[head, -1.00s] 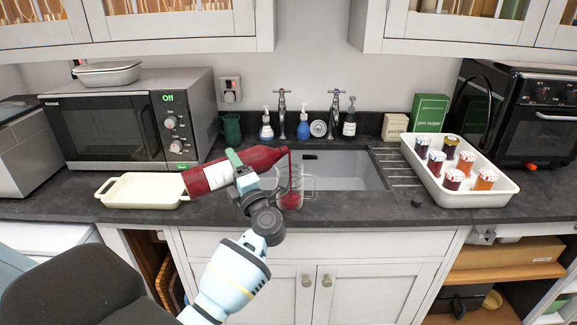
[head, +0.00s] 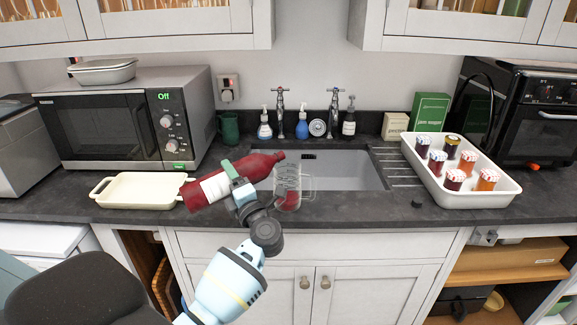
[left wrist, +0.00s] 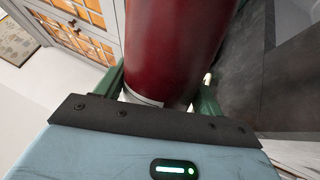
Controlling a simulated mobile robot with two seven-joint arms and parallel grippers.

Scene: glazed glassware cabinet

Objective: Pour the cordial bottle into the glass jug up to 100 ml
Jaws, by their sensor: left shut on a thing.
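The red cordial bottle (head: 223,183) with a white label is held tilted, its neck up to the right near the jug. My left gripper (head: 236,180) is shut on the bottle's body; in the left wrist view the bottle (left wrist: 172,45) fills the space between the green fingers (left wrist: 160,92). The clear glass jug (head: 291,180) stands on the counter at the sink's front left edge. Red liquid lies in its lower part; the exact level cannot be read. No stream shows between mouth and jug. My right gripper is not in view.
A cream dish (head: 140,191) lies left of the bottle, before the microwave (head: 125,120). The sink (head: 335,172) is behind and right of the jug. A white tray (head: 480,196) of several jars stands at right. A small black cap (head: 416,203) lies on the counter.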

